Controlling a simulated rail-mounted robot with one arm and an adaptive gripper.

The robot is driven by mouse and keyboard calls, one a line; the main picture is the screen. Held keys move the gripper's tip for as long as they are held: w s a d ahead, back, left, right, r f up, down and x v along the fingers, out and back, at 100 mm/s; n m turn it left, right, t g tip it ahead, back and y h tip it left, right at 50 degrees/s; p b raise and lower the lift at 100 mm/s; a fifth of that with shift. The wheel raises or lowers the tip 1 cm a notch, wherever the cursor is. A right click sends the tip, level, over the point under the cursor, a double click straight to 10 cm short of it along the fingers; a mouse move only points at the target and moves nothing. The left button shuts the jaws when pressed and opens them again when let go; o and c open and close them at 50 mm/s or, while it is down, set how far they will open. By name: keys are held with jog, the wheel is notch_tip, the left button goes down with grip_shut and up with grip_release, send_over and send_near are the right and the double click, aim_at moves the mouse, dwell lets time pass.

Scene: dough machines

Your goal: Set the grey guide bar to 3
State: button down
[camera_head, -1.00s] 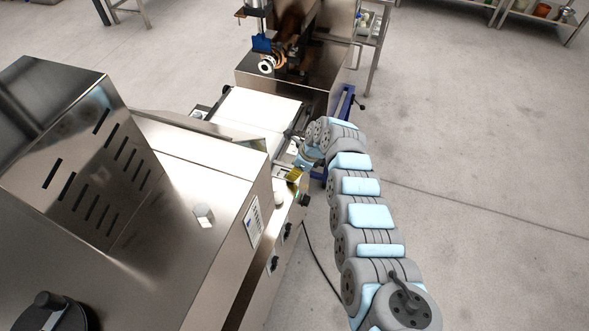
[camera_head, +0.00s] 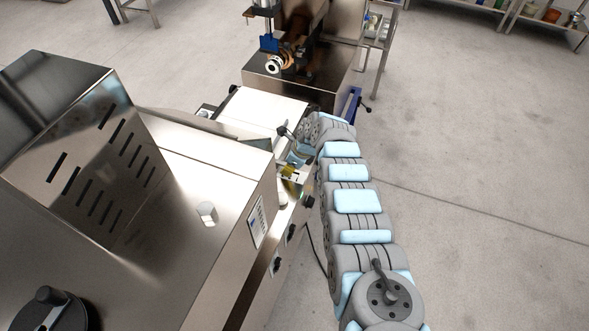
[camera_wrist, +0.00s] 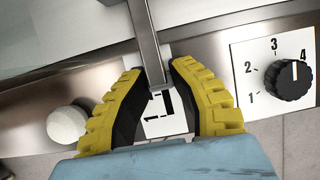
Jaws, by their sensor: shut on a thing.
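The grey guide bar (camera_wrist: 146,40) comes down from the top of the wrist view, and its lower end lies between the yellow-and-black fingers of my gripper (camera_wrist: 155,76). The fingers are shut on that end. Just below the bar's end is a white scale plate (camera_wrist: 163,122) with black marks. A "1" shows on it; its other figures are hidden by the fingers or cannot be read. In the head view my gripper (camera_head: 290,170) is small at the side of the conveyor, and the bar cannot be made out clearly there.
A black knob (camera_wrist: 289,79) with a dial numbered 1 to 4 is at the right, its white mark pointing up. A pale round knob (camera_wrist: 67,124) is at the left. The steel machine housing (camera_head: 200,200) stands close beside my arm; open floor (camera_head: 470,200) lies right.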

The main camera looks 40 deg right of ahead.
jog(key=shift+w+a+f, duration=0.1)
jog(key=shift+w+a, duration=0.2)
jog(key=shift+w, duration=0.2)
jog(key=c, duration=1.3)
grip_release()
jog(key=shift+c, duration=0.2)
jog(key=o, duration=0.5)
jog(key=shift+w+a, duration=0.1)
jog(key=shift+w, duration=0.1)
jog(key=shift+c, duration=0.2)
jog(key=shift+s+r, duration=0.15)
jog(key=shift+r, duration=0.1)
jog(key=shift+s+d+r, duration=0.1)
jog(key=shift+d+r, duration=0.05)
jog(key=shift+d, duration=0.1)
jog(key=v, duration=1.1)
jog(key=shift+s+r, duration=0.1)
